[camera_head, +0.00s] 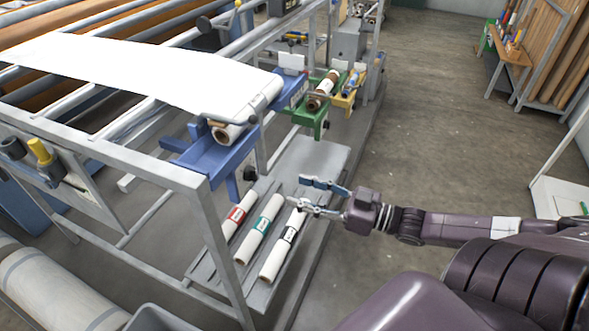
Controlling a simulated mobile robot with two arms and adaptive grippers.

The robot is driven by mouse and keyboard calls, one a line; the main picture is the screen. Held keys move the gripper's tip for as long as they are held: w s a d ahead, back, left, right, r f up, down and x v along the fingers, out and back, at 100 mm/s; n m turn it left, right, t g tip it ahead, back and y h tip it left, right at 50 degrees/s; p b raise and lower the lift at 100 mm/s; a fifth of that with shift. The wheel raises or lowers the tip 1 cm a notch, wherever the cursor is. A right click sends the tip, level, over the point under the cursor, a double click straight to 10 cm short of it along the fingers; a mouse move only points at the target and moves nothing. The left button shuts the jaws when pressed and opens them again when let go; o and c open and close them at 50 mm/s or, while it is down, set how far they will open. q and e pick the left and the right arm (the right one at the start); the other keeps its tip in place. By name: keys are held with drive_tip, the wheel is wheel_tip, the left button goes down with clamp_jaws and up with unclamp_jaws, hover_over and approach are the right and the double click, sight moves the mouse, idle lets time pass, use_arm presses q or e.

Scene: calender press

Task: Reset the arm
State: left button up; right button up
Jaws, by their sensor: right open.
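My right arm comes in from the right, and its gripper (308,194) is open and empty. It hovers near the upper end of a white roll with a black label (284,244), on the low shelf of the press frame. I cannot tell whether the lower finger touches that roll. Beside it lie a white roll with a green label (260,228) and one with a red label (238,215). My left gripper does not show.
The grey metal press frame (150,173) with a white sheet (140,70) fills the left. A blue holder (212,158) and a green holder (308,117) stick out from its side. Open floor (450,135) lies to the right, with a wooden rack (510,50) beyond.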

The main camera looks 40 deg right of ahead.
drive_tip(key=shift+f, duration=0.1)
drive_tip(key=s+d+f+m+g+h, duration=0.1)
drive_tip(key=s+d+f+g+h, duration=0.2)
drive_tip(key=f, duration=0.9)
drive_tip(key=s+d+f+m+h, duration=0.25)
drive_tip(key=s+d+f, duration=0.2)
drive_tip(key=f, duration=0.65)
drive_tip(key=s+d+f+m+g+h, duration=0.1)
drive_tip(key=s+d+f+g+h, duration=0.2)
drive_tip(key=f, duration=0.9)
drive_tip(key=s+a+f+g+h+b, duration=0.1)
drive_tip(key=s+a+f+g, duration=0.15)
drive_tip(key=s+f, duration=0.4)
drive_tip(key=s+a+f+g+h, duration=0.1)
drive_tip(key=s+a+f, duration=0.2)
drive_tip(key=s+f, duration=0.4)
drive_tip(key=s+a+f+g, duration=0.2)
drive_tip(key=s+a+f, duration=0.3)
drive_tip(key=s+a, duration=0.2)
drive_tip(key=s+a+f+n+g+y, duration=0.1)
drive_tip(key=s+a+f+g, duration=0.2)
drive_tip(key=s+a+f, duration=0.2)
drive_tip(key=s+a, duration=0.2)
drive_tip(key=a, duration=0.1)
drive_tip(key=shift+s+a+b, duration=0.25)
drive_tip(key=shift+a+b, duration=0.05)
drive_tip(key=shift+b, duration=0.05)
drive_tip(key=shift+y, duration=0.25)
